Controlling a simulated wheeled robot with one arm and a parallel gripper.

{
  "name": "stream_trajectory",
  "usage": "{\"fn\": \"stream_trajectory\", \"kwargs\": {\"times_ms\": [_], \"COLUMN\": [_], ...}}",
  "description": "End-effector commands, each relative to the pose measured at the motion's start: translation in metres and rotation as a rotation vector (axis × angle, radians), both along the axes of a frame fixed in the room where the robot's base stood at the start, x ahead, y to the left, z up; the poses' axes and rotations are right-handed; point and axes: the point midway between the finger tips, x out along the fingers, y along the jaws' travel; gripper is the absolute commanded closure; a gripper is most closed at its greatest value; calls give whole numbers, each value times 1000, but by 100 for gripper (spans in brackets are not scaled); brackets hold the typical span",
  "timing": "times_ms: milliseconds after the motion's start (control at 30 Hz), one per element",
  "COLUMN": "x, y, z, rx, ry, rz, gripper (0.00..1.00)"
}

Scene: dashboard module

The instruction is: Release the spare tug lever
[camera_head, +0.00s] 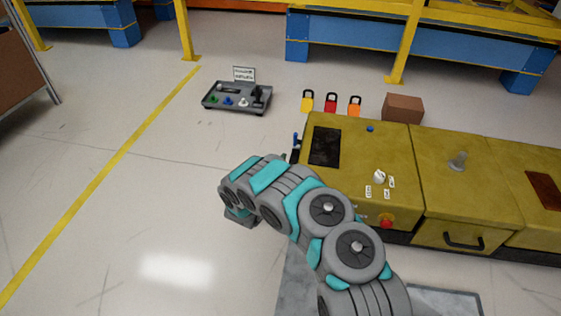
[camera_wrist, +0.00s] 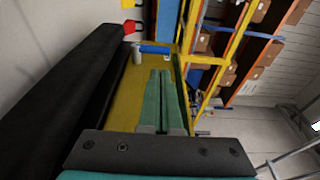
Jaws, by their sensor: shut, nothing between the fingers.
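A small lever with a blue grip (camera_head: 296,140) stands at the left edge of the yellow dashboard (camera_head: 340,190). A blue cylinder (camera_wrist: 154,49) beside a pale round part shows beyond my fingertips in the wrist view; I cannot tell for certain that it is the same lever.
The dashboard carries a black screen (camera_head: 325,146), white knob (camera_head: 379,177), blue button (camera_head: 370,128) and red button (camera_head: 387,223). Yellow, red (camera_head: 330,102) and orange padlocks and a brown box (camera_head: 403,108) lie behind.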

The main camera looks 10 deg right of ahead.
Motion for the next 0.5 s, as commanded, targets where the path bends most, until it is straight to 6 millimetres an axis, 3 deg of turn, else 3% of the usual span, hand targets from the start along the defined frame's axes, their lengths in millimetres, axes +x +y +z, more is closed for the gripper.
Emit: {"fn": "stream_trajectory", "kwargs": {"times_ms": [300, 500], "x": [55, 80], "y": [-33, -46], "z": [-2, -3], "rx": [2, 1], "ry": [-2, 2], "rz": [-5, -2], "gripper": [100, 100]}}
